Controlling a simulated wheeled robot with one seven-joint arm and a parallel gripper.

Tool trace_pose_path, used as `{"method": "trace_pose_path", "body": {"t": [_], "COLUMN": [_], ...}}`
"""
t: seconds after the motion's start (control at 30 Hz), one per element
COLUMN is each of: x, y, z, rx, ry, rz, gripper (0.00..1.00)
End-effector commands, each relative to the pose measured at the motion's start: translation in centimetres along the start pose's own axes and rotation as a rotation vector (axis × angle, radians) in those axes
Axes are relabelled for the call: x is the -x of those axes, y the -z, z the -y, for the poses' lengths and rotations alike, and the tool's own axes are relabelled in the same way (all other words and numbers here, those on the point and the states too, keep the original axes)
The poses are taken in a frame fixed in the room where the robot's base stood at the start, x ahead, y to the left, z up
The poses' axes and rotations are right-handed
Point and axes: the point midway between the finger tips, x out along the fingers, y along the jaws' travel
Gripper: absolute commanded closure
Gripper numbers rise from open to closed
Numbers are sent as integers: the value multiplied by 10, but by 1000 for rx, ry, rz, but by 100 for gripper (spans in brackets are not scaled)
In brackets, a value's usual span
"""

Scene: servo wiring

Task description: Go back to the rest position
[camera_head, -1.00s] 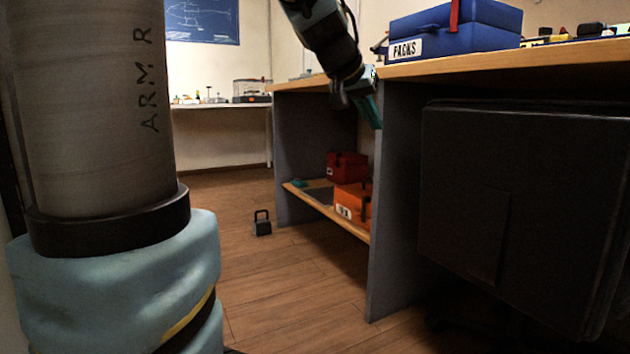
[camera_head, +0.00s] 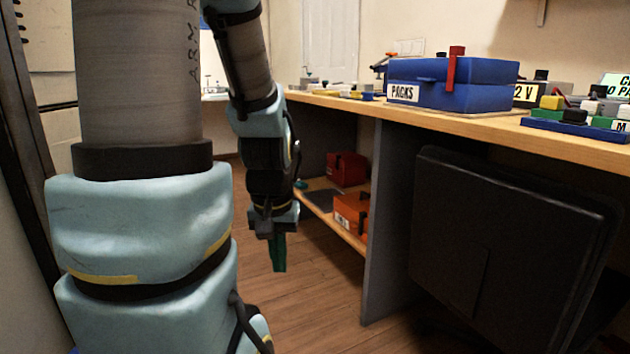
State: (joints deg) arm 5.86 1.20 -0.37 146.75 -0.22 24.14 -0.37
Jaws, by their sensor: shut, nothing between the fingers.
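My gripper (camera_head: 279,252) hangs pointing down in front of the left part of the workbench, below the level of its top. Its green fingers are together with nothing seen between them. It is apart from the bench and the shelf. My arm comes down from the upper left of the view and hides part of the room behind it.
The wooden bench top (camera_head: 480,118) carries a blue PACKS case (camera_head: 450,85) and several small parts. Below are a red box (camera_head: 346,168) and an orange box (camera_head: 350,212) on a low shelf. A black chair back (camera_head: 500,240) stands at right. Open floor (camera_head: 310,295) lies under the gripper.

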Motion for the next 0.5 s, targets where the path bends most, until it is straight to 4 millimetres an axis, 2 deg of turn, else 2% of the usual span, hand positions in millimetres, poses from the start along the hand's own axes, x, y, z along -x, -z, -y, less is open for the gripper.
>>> {"method": "trace_pose_path", "body": {"t": [0.03, 0.5], "x": [32, 176], "y": [5, 25], "z": [0, -1], "rx": [0, -1], "ry": [0, -1], "rz": [-1, -1], "gripper": [100, 100]}}
